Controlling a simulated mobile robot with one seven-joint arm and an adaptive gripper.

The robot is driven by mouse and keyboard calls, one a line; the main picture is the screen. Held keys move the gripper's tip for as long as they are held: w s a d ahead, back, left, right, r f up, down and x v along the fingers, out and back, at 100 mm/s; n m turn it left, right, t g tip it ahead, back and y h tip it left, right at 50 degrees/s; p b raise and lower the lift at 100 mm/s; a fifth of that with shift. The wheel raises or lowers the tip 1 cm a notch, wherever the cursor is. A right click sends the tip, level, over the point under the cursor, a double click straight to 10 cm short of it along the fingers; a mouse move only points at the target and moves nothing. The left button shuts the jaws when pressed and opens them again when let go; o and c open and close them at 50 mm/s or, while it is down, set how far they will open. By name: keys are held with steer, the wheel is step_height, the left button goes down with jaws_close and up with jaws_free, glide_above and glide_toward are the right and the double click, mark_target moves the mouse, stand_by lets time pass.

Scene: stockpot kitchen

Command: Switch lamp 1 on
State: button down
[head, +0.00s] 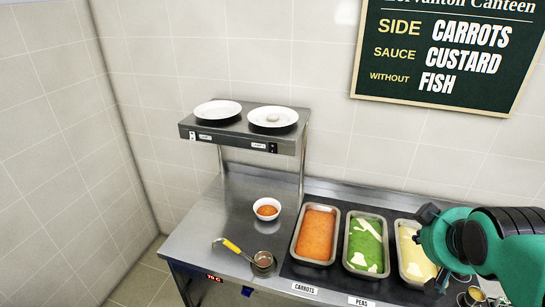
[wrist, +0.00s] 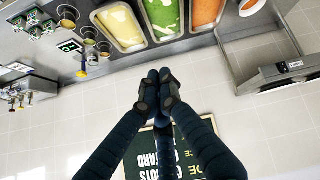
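A steel shelf (head: 240,133) on posts stands over the left end of the counter. Its front edge carries a whitish switch (head: 192,135) at the left and a dark switch (head: 272,148) at the right. A small label sits beside each, at the left (head: 206,138) and right (head: 258,145); both are too small to read surely, so I cannot tell which is lamp 1. The shelf also shows in the wrist view (wrist: 275,77), at the right. My gripper (wrist: 159,76) has its fingertips together and looks empty, well away from the shelf. In the head view my arm is at the right.
Two white plates (head: 217,110) (head: 272,117) rest on the shelf. Below are a small bowl (head: 267,208) and a yellow-handled ladle (head: 232,246). Trays of carrots (head: 316,235), peas (head: 365,245) and yellow food (head: 412,250) line the counter. A menu board (head: 445,55) hangs on the wall.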

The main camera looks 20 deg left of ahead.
mark_target(273, 148)
steer(key=w+a+n+t+y+p, duration=0.2)
steer(key=w+a+n+t+y, duration=0.2)
steer(key=w+a+n, duration=0.95)
steer(key=w+a+f+n+y, duration=0.2)
steer(key=a, duration=0.5)
steer(key=w+a+f+n+y+p, duration=0.1)
steer(key=w+a+f+n+y, duration=0.1)
steer(key=a, duration=0.6)
steer(key=w+a+f+n+y+p, duration=0.1)
steer(key=w+a+f+n+y, duration=0.1)
steer(key=a, duration=0.6)
steer(key=shift+w+a+f+n+g+y, duration=0.25)
steer(key=shift+w+n+y, duration=0.3)
steer(key=shift+w+y, duration=0.35)
steer(key=shift+w, duration=0.15)
steer(key=w+d+x, duration=0.2)
steer(key=x, duration=1)
steer(key=shift+a+p, duration=0.2)
steer(key=shift+p, duration=0.15)
